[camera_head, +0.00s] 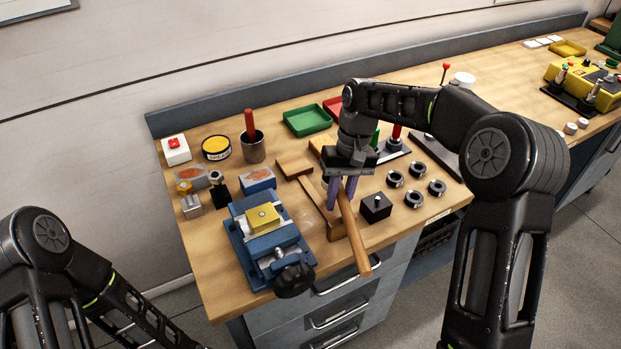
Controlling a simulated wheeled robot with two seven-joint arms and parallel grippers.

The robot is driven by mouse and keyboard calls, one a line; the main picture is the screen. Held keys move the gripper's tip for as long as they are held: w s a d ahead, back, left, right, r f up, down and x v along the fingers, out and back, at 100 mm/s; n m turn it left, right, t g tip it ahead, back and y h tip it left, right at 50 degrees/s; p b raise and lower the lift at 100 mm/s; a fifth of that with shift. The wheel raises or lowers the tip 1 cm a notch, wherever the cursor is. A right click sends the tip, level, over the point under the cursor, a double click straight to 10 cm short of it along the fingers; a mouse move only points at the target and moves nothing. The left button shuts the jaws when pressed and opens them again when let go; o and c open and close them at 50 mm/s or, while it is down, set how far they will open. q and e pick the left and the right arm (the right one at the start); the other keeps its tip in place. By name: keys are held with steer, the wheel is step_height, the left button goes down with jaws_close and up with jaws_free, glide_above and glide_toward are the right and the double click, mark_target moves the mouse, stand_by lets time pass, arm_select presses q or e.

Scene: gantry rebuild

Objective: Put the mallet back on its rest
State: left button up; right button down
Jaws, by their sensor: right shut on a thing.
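The mallet's light wooden handle (355,238) slants down from my right gripper and reaches past the bench's front edge. My right gripper (341,197), with purple fingers, points down over the bench and is shut on the mallet's handle. The mallet's head is mostly hidden behind the gripper and wrist. A low wooden piece (314,199), which may be the rest, lies on the bench just left of the fingers. A wooden block (294,166) lies behind it. I cannot tell whether the mallet touches the bench. My left arm shows at lower left, its gripper out of view.
A blue vise (256,230) with a yellow block stands left of the gripper. A black block (376,206) and several black rings (415,198) are to the right. Green (307,121) and red trays and a cup (252,149) stand behind.

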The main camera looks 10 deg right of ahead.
steer(key=p+v, duration=0.1)
steer(key=v, duration=0.3)
steer(key=s+a+p+v, duration=0.1)
steer(key=v, duration=0.1)
steer(key=shift+w+a+r+p, duration=0.1)
steer(key=shift+r+p, duration=0.2)
steer(key=shift+r, duration=0.1)
step_height(320, 180, down, 6)
steer(key=b, duration=0.3)
steer(key=shift+f, duration=0.4)
